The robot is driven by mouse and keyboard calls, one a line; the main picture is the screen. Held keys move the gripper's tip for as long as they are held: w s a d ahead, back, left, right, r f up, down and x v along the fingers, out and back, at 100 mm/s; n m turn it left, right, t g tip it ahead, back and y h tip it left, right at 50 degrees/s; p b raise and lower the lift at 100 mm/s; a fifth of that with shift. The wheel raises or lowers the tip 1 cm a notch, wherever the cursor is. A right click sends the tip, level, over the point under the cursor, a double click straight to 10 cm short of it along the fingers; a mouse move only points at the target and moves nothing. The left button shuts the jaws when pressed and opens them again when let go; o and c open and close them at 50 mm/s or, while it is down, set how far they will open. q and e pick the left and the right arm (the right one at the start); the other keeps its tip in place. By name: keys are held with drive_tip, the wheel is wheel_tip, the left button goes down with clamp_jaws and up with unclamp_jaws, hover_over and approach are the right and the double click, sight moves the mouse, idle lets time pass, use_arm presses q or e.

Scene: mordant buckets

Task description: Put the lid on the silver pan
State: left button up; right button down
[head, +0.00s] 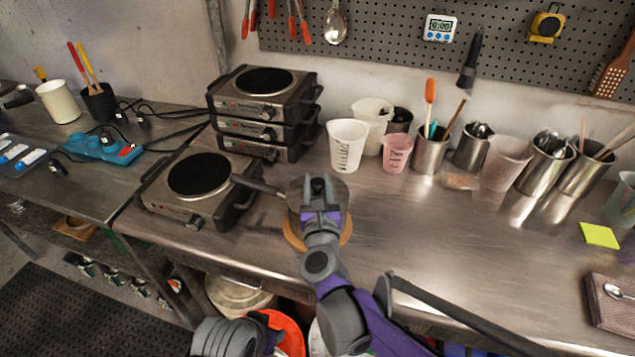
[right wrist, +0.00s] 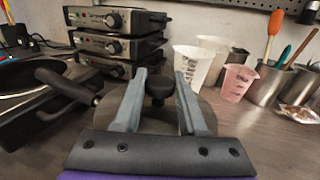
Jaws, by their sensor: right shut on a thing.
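The silver pan (head: 258,186) sits on a round wooden board (head: 345,235) near the front of the steel bench, its dark handle pointing left. The handle also shows in the right wrist view (right wrist: 66,84). The round grey lid (head: 341,190) is over the pan and hides most of it. I cannot tell whether the lid rests fully on the rim. My right gripper (head: 320,196) is above the lid, shut on its black knob (right wrist: 158,88), which shows between the fingers in the right wrist view.
A single hot plate (head: 199,175) stands left of the pan, with stacked hot plates (head: 264,80) behind it. Measuring cups (head: 347,142) and utensil tins (head: 430,152) line the back. The bench right of the pan is clear up to a yellow note (head: 599,235).

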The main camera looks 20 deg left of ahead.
drive_tip(key=shift+f+b, duration=0.35)
drive_tip(key=shift+f, duration=0.15)
idle(0.4)
drive_tip(key=shift+c, duration=1.9)
unclamp_jaws()
drive_tip(key=v, duration=1)
drive_tip(key=shift+s, duration=0.4)
drive_tip(key=shift+d+r, duration=0.1)
